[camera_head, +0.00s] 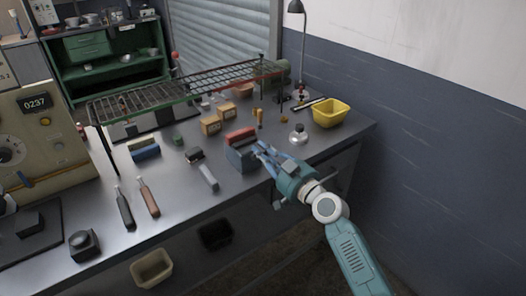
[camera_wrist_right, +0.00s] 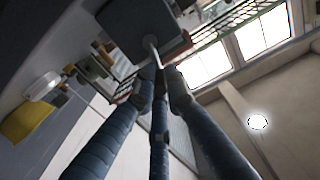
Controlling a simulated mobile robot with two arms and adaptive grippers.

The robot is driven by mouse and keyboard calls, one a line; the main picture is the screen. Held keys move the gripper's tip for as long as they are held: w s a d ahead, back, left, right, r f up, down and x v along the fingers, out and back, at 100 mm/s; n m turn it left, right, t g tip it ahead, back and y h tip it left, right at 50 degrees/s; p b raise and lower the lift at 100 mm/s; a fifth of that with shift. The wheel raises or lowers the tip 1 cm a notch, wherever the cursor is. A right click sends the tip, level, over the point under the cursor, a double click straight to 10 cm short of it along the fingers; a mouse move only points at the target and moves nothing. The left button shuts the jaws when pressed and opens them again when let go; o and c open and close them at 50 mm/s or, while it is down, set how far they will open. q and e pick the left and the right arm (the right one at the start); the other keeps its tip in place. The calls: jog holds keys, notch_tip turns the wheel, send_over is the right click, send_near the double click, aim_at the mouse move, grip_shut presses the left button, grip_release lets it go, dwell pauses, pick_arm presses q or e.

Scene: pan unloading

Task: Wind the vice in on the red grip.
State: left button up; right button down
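The vice (camera_head: 240,159) is a blue-grey block near the front edge of the bench. The red grip (camera_head: 240,135) lies across its top, seemingly at its jaws. In the right wrist view, the dark vice body (camera_wrist_right: 138,30) fills the top, and a thin pale rod (camera_wrist_right: 151,48) comes out of it toward my fingers. My right gripper (camera_head: 260,151) is at the vice's front right side. Its fingertips (camera_wrist_right: 160,74) converge around the rod's end; whether they clamp it I cannot tell. My left gripper is out of view.
A wire rack (camera_head: 185,90) stands behind the vice. A yellow bin (camera_head: 330,113) and a small round-topped weight (camera_head: 298,134) are to the right. A grey-handled tool (camera_head: 208,177) lies left of the vice, with two files (camera_head: 148,197) farther left. The front middle bench is mostly clear.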

jog(key=shift+d+f, duration=0.1)
jog(key=shift+f, duration=0.05)
